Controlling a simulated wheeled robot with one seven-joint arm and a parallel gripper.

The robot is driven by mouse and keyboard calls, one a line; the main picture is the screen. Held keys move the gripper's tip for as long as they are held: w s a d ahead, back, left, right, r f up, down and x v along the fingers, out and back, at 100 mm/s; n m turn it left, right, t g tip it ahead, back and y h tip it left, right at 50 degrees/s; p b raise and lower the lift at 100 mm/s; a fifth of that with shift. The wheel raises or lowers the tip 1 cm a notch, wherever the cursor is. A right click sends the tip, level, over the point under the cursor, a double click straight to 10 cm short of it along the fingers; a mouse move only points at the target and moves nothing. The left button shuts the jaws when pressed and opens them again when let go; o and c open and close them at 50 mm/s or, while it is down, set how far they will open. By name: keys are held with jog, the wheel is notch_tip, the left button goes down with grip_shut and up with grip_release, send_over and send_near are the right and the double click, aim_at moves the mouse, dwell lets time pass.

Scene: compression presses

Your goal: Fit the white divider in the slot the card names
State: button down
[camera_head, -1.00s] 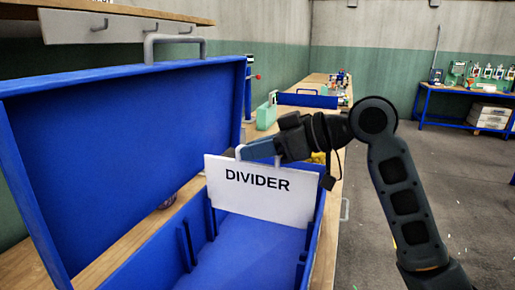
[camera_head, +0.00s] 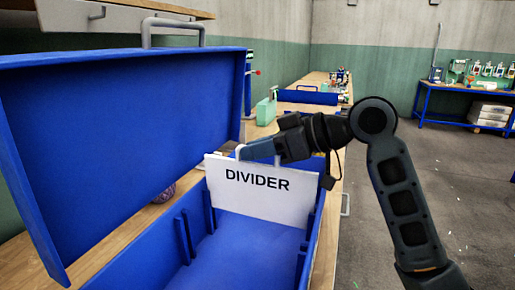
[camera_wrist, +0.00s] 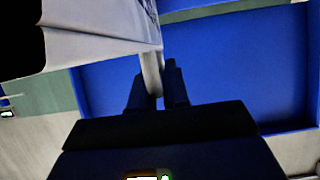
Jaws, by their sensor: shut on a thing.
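The white divider (camera_head: 258,190), marked DIVIDER, stands roughly upright at the far part of the open blue case (camera_head: 225,262). My gripper (camera_head: 243,151) is shut on its white handle at the top edge. In the wrist view the handle (camera_wrist: 151,72) sits between my two fingers (camera_wrist: 157,90), and the pale divider (camera_wrist: 100,30) extends to the upper left. Ribbed slots (camera_head: 183,238) line the case walls. I cannot tell whether the divider's lower edge sits in a slot. No card is readable.
The case's blue lid (camera_head: 130,140) stands open on the left, with a grey handle (camera_head: 172,30) on it. A wooden bench (camera_head: 262,127) runs along behind, holding a green item (camera_head: 266,110). Open floor lies to the right, before a blue-legged table (camera_head: 466,98).

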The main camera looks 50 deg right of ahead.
aim_at(258, 165)
jog(key=shift+f+b, duration=1.8)
jog(key=shift+f, duration=0.3)
jog(key=c, duration=1)
grip_release()
jog(key=shift+c, duration=0.2)
jog(key=shift+v, duration=3.95)
